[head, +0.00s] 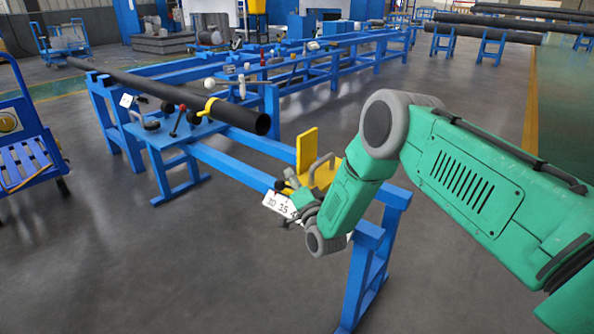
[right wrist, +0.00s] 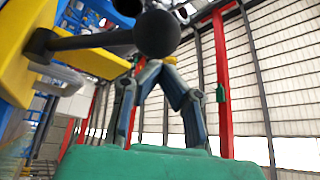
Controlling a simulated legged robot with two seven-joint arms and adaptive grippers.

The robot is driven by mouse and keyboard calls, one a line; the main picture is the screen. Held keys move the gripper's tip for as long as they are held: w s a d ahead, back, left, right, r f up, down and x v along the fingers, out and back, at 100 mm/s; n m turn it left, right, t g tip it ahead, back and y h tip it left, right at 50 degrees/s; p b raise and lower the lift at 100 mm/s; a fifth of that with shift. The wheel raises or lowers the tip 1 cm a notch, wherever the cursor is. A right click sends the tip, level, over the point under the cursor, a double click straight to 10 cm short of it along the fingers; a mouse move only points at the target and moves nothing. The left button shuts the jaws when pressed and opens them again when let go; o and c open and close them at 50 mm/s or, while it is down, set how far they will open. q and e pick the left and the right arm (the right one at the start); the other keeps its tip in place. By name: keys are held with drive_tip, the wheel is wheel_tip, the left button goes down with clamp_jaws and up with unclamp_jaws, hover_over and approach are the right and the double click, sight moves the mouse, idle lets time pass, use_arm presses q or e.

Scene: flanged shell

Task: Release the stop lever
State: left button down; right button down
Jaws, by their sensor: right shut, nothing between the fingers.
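The yellow stop (head: 307,150) stands at the near right end of the blue rail, with a grey loop-shaped handle on it. In the right wrist view, a dark lever rod (right wrist: 85,42) reaches out from the yellow body to a black ball knob (right wrist: 157,36). My right gripper (head: 291,203) is beside the stop, low on its near side. It also shows in the right wrist view (right wrist: 152,70), with its fingertips together just below the knob and nothing between them. I cannot tell whether they touch the knob. My left gripper is out of view.
A white number scale (head: 279,205) lies along the rail beside the gripper. A long black pipe (head: 190,95) rests on the blue bench, with a red-stemmed lever (head: 180,120) next to it. A blue cart (head: 30,145) stands at left. The grey floor in front is clear.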

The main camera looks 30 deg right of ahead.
drive_tip(key=shift+s+a+f, duration=0.3)
drive_tip(key=shift+a+f, duration=0.3)
drive_tip(key=shift+f, duration=0.1)
drive_tip(key=shift+f, duration=0.15)
drive_tip(key=shift+s+a, duration=0.1)
drive_tip(key=shift+a, duration=0.1)
